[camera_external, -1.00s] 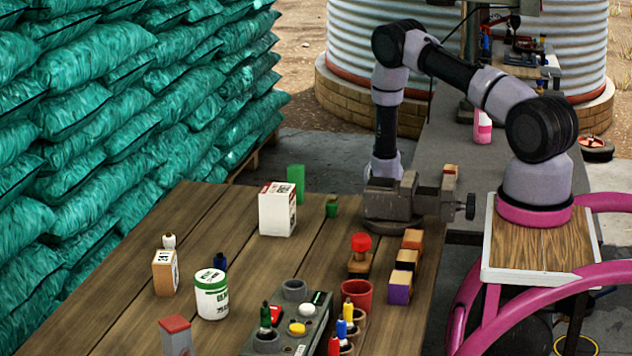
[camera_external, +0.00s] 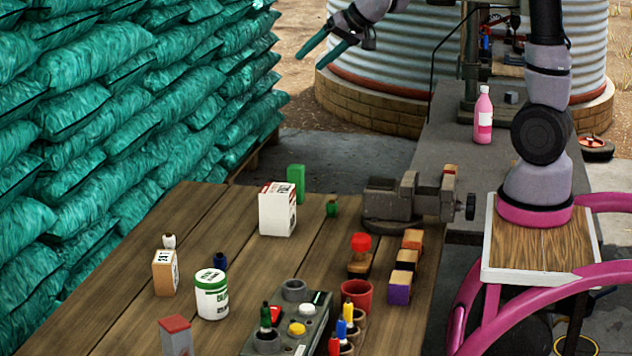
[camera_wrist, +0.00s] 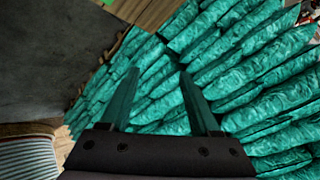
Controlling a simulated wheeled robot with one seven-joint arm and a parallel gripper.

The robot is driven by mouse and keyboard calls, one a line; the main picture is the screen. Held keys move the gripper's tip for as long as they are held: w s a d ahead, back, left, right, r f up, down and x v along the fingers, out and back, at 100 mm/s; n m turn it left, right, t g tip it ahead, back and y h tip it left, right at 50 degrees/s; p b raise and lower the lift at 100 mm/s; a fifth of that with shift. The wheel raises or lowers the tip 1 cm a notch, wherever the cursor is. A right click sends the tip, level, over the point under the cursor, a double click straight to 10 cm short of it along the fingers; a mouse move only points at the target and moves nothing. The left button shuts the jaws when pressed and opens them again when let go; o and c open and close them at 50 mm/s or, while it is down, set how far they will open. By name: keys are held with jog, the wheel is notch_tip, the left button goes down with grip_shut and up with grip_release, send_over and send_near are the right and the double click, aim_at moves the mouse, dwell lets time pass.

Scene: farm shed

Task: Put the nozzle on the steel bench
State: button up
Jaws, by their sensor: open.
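My gripper (camera_external: 309,61) is high at the top of the external view, in front of the stacked sacks and away from the wooden table. Its two teal fingers are apart with nothing between them, as the wrist view also shows (camera_wrist: 159,72). The steel bench (camera_external: 425,138) is the long grey surface behind the vise. I cannot tell for sure which thing is the nozzle. Small candidates on the wooden table are a dark green piece (camera_external: 332,207), a blue piece (camera_external: 220,262) and a white-and-dark piece (camera_external: 169,241) by a tan box.
A vise (camera_external: 405,200) stands at the table's far right corner. A pink bottle (camera_external: 483,118) and a small grey block (camera_external: 511,97) stand on the bench. A white carton (camera_external: 277,210), a jar (camera_external: 211,298), a red cup (camera_external: 357,293) and several blocks crowd the wooden table (camera_external: 115,300).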

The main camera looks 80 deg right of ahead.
jog(key=s+a+r+n+y, duration=0.1)
jog(key=s+a+r+n, duration=0.15)
jog(key=s+a, duration=0.35)
jog(key=s+a+r+n+y, duration=0.1)
jog(key=s+a+r+y, duration=0.15)
jog(key=s+a, duration=0.35)
jog(key=s+a+n+g, duration=0.1)
jog(key=s+a+n, duration=0.2)
jog(key=s, duration=1.1)
jog(key=shift+s+a+r+g, duration=0.15)
jog(key=shift+a+g, duration=0.25)
jog(key=shift+a, duration=0.05)
